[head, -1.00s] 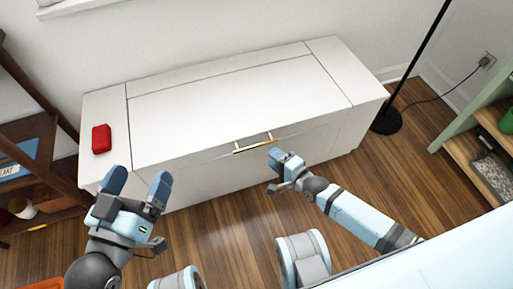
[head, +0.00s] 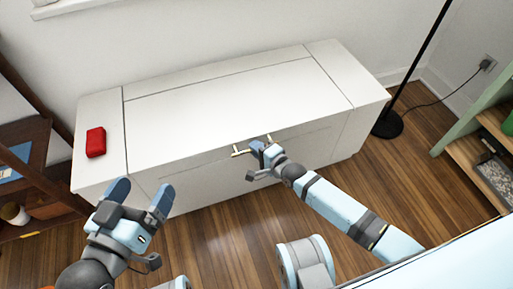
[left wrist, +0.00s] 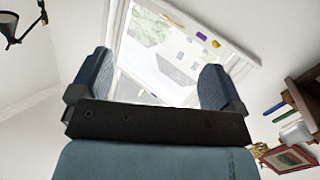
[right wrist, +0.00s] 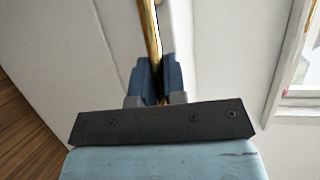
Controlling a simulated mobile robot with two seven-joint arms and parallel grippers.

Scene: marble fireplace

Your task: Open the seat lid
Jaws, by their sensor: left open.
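The white bench's seat lid (head: 215,98) lies flat and closed between two fixed end panels. A gold bar handle (head: 240,153) is on its front edge; the handle also shows in the right wrist view (right wrist: 151,35). My right gripper (head: 257,149) is at the handle and covers part of it in the head view. In the right wrist view its fingers (right wrist: 157,80) are close together with the gold bar between them. My left gripper (head: 140,195) is open and empty in front of the bench's left end; its spread fingers (left wrist: 150,80) also show in the left wrist view.
A red box (head: 96,142) sits on the bench's left end panel, off the lid. A dark wooden shelf (head: 30,150) stands at the left. A black floor lamp (head: 387,124) and green-edged shelf (head: 490,125) are at the right. The lid top is clear.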

